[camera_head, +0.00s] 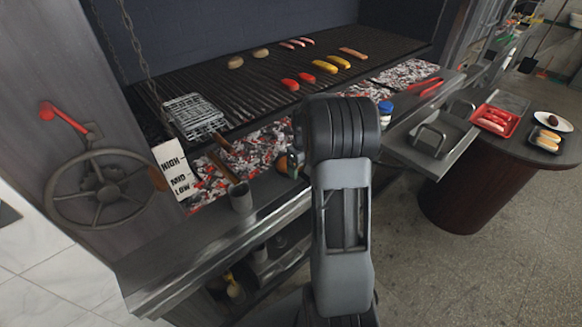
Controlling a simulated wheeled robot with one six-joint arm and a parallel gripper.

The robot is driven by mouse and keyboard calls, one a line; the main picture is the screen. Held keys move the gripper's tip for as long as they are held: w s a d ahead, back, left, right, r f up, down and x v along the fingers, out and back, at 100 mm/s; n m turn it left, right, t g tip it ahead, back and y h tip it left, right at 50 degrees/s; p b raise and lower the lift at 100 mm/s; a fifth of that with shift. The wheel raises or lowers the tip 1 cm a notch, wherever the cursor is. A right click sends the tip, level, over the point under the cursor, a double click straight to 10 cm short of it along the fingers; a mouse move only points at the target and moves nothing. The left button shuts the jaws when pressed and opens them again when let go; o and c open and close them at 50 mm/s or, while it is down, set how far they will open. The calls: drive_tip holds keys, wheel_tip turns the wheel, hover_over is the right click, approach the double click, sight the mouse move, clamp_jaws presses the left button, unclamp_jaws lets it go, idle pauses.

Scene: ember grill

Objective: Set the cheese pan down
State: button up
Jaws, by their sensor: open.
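I cannot make out a pan with cheese in it. A grey metal tray with raised handles (438,136) sits on the right end of the counter and looks empty. My arm stands upright in the middle of the view and covers part of the counter and the coals. My gripper is hidden behind it, so what lies at its fingers does not show. A small orange and dark item (282,163) shows just left of my arm, partly covered. The grill grate (215,82) spans the back.
Sausages, peppers and round pieces lie on the grate. A wire basket (193,115) lies at its left. Glowing coals (255,147) lie below. A grey cup (241,197) stands on the front ledge. A blue-capped jar (385,112), red tongs (426,87) and a side table with a red tray (495,119) are right.

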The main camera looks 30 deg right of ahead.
sight(303, 174)
drive_tip(key=shift+f, duration=1.7)
drive_tip(key=shift+c, duration=0.2)
clamp_jaws()
drive_tip(key=shift+r, duration=0.1)
